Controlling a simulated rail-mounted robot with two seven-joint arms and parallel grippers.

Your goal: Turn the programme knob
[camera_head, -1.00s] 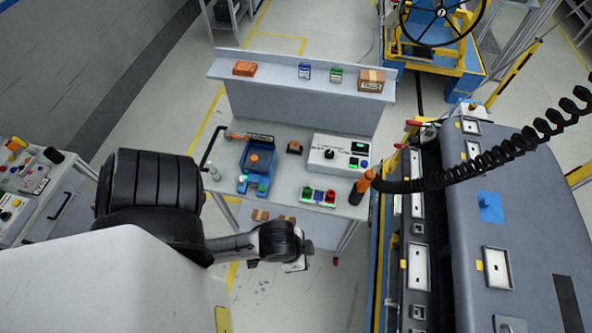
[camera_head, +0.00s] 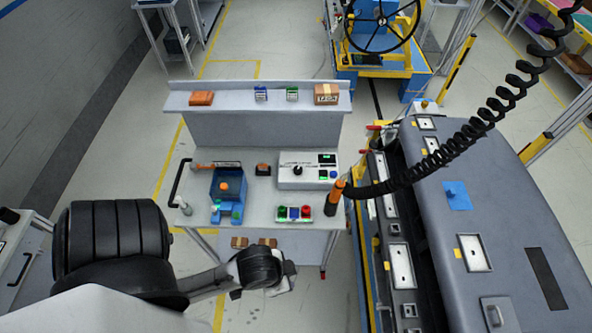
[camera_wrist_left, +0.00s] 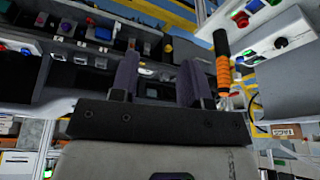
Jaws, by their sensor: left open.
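The black programme knob (camera_head: 297,170) sits on the face of a white control box (camera_head: 309,176) on the grey workbench. The box also carries a dark display and green and blue buttons. My left gripper (camera_head: 283,279) is only partly seen in the head view, in front of and below the bench top, apart from the knob. In the left wrist view its two dark fingers (camera_wrist_left: 157,80) stand apart with nothing between them. My right gripper is not in view.
An orange-handled tool (camera_head: 336,194) on a black coiled cord stands at the bench's right edge, beside the box. A button block (camera_head: 294,213) and a blue fixture (camera_head: 228,190) sit on the bench. A large dashboard module (camera_head: 470,210) fills the right side.

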